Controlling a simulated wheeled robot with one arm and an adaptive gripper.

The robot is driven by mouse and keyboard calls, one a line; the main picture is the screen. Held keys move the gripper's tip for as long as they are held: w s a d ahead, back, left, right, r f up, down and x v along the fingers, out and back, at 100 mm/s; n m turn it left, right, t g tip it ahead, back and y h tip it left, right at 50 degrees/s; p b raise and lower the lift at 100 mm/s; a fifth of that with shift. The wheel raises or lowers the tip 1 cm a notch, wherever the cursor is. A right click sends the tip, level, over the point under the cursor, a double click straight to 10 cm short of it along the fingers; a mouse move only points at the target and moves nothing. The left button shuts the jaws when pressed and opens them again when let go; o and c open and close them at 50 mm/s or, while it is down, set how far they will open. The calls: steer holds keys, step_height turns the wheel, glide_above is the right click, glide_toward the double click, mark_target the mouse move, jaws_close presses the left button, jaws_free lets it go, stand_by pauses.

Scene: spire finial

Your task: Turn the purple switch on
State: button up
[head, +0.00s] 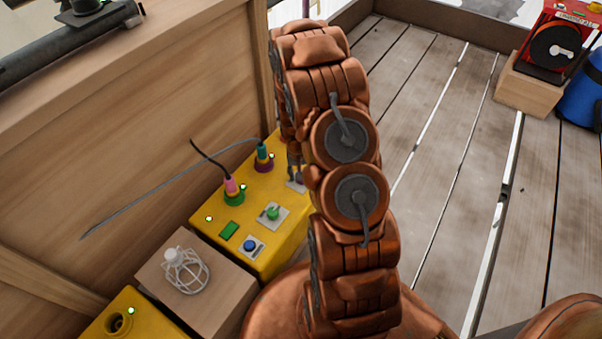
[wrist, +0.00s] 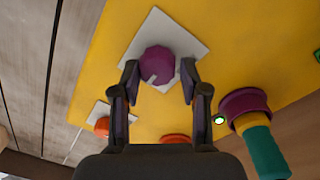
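The purple switch (wrist: 158,64) is a faceted knob on a white square plate (wrist: 188,37), set in a yellow panel (wrist: 105,45) in the wrist view. A small pale mark shows near its lower edge. My gripper (wrist: 159,76) is open, its two dark fingers on either side of the knob. I cannot tell whether either finger touches it. In the head view the yellow box (head: 280,237) stands left of my arm. My gripper (head: 294,172) is partly hidden behind the arm there, and the purple switch is not visible.
The wrist view shows an orange knob (wrist: 102,126), another orange part (wrist: 176,138) and a purple socket with a teal plug (wrist: 265,150).

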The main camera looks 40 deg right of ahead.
steer(key=shift+o, duration=1.3)
steer(key=shift+s, duration=0.1)
step_height(320, 180, up, 12)
steer(key=shift+a, duration=0.2)
steer(key=s+a+r+n+p, duration=0.1)
steer(key=s+a+r+p, duration=0.3)
steer(key=r, duration=0.6)
steer(key=s+a+r+n+p, duration=0.15)
steer(key=a+r+p, duration=0.35)
steer(key=r, duration=0.5)
steer(key=s+a+r+p, duration=0.4)
steer(key=r+p, duration=0.3)
steer(key=r, duration=0.3)
steer(key=s+a+r+n+p, duration=0.2)
steer(key=s+a+r+p, duration=0.2)
steer(key=s+r+p, duration=0.3)
steer(key=s+a+r+n+g+p, duration=0.1)
steer(key=s+a+r+p, duration=0.4)
steer(key=r, duration=1.1)
steer(key=s+n+p, duration=0.1)
steer(key=s+p, duration=0.2)
steer(key=s, duration=0.3)
steer(key=shift+s+g+y, duration=0.3)
steer(key=shift+s, duration=0.1)
